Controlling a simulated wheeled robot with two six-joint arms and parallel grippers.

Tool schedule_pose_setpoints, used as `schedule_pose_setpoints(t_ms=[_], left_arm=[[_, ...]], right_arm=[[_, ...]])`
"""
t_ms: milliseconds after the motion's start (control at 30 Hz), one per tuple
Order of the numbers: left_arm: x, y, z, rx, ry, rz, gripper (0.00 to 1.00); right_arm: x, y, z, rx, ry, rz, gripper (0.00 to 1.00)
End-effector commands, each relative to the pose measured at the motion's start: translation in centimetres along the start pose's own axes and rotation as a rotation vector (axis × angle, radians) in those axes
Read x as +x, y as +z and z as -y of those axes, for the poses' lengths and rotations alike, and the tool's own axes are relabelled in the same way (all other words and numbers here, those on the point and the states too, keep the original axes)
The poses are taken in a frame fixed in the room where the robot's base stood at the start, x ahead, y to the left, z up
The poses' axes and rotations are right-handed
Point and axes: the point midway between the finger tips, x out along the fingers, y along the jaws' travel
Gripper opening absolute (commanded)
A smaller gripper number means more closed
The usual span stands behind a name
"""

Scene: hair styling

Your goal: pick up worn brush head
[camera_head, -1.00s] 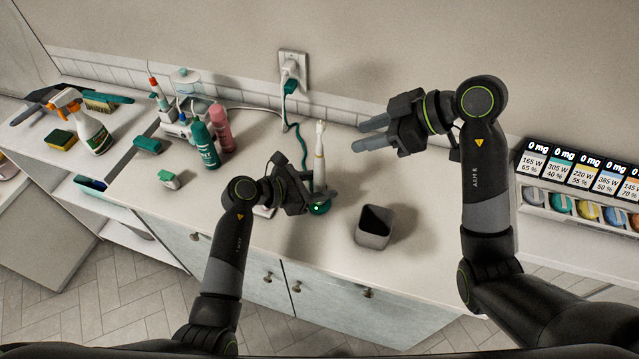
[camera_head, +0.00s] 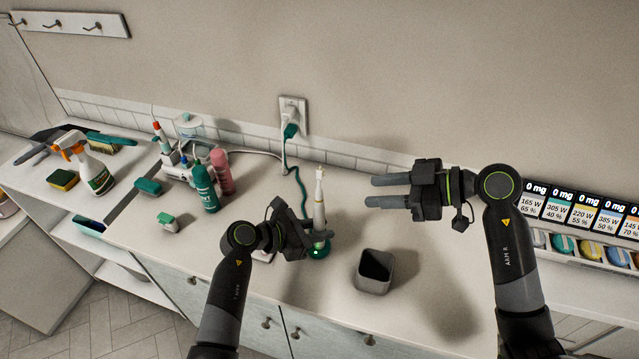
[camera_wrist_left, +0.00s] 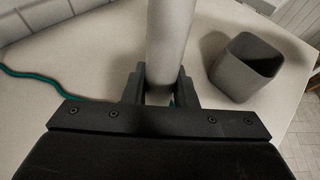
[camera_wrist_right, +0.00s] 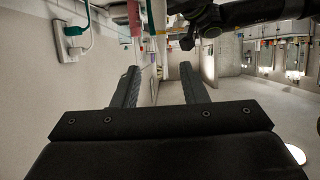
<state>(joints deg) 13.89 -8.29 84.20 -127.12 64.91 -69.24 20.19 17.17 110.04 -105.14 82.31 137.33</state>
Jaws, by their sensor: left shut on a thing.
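A white electric toothbrush (camera_head: 319,212) stands upright near the wall, with its narrow brush head (camera_head: 319,174) on top. Its base is by a round green stand (camera_head: 319,250); my gripper partly hides where they meet. My left gripper (camera_head: 324,238) is shut on the lower handle, which also shows between the fingers in the left wrist view (camera_wrist_left: 170,45). The brush head is out of that view. My right gripper (camera_head: 372,190) is open and empty, right of the brush head and apart from it, its fingers pointing left. Its fingers also show apart in the right wrist view (camera_wrist_right: 158,75).
A grey open bin (camera_head: 362,285) stands on the counter right of the toothbrush. A green cord (camera_head: 300,185) runs from the wall outlet (camera_head: 293,113). Bottles (camera_head: 204,188) and a sponge (camera_head: 148,187) stand left. A rack of labelled capsules (camera_head: 590,246) is at right.

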Motion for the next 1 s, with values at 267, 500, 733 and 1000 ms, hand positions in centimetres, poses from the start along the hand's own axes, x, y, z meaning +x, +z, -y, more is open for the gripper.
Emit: schedule_pose_setpoints(t_ms=[267,500,733,1000], left_arm=[[0.0,0.0,0.0,0.000,0.000,0.001,0.00],[0.0,0.0,0.0,0.000,0.000,0.001,0.00],[0.0,0.0,0.0,0.000,0.000,0.001,0.00],[0.0,0.0,0.0,0.000,0.000,0.001,0.00]], right_arm=[[4.0,-0.1,0.1,0.002,-0.003,-0.008,0.39],[6.2,-0.1,0.1,0.000,-0.001,-0.004,0.39],[8.1,-0.5,0.2,0.001,-0.003,-0.006,0.39],[11.3,-0.6,0.3,0.001,-0.003,-0.004,0.39]])
